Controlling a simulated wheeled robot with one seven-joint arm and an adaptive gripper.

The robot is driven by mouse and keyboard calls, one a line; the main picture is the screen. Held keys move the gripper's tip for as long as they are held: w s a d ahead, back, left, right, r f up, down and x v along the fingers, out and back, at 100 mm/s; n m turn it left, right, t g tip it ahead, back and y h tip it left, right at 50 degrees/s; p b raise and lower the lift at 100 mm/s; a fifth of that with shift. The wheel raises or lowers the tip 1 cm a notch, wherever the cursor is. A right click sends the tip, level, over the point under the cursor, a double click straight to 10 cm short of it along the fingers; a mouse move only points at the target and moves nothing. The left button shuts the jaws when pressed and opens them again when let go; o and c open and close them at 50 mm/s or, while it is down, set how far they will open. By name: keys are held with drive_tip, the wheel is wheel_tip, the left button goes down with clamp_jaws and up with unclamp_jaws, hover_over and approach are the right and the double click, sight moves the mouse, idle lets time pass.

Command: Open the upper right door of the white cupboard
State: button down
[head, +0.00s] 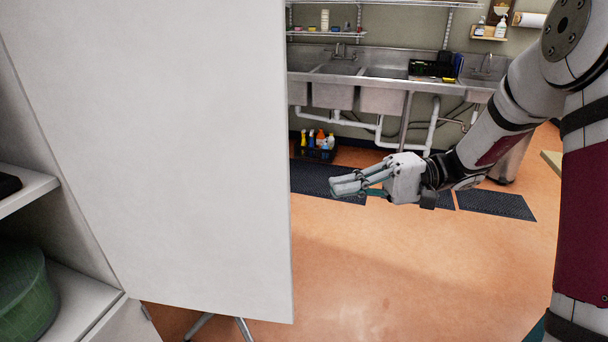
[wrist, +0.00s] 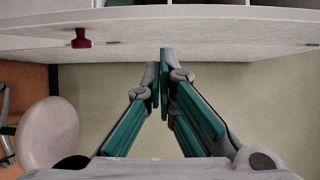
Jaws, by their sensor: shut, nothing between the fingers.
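The upper right door (head: 170,150) of the white cupboard (head: 100,300) stands swung open in the head view, a large flat white panel at left and centre. Shelves inside the cupboard show at the left edge. My gripper (head: 335,187) is right of the door's free edge, pointing left, and shut with nothing in it. In the wrist view my gripper (wrist: 164,85) has its fingertips together, pointing at a white panel (wrist: 200,38). A dark red knob (wrist: 81,38) sits on that panel, left of the fingertips. Whether the fingers touch the panel I cannot tell.
A dark object (head: 9,186) and a green round container (head: 25,295) are on the shelves. Steel sinks (head: 335,85) line the far wall, with bottles (head: 318,140) and dark mats (head: 315,180) below. A round stool seat (wrist: 48,135) is left of my gripper. Orange floor (head: 400,270) is open right of the door.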

drive_tip(key=s+a+r+t+p, duration=0.1)
drive_tip(key=s+a, duration=0.1)
drive_tip(key=a, duration=0.7)
drive_tip(key=shift+m+t+y+p, duration=0.3)
drive_tip(key=shift+m+y+p, duration=0.05)
drive_tip(key=shift+m+y, duration=0.05)
drive_tip(key=shift+s+a, duration=0.1)
drive_tip(key=shift+s, duration=0.05)
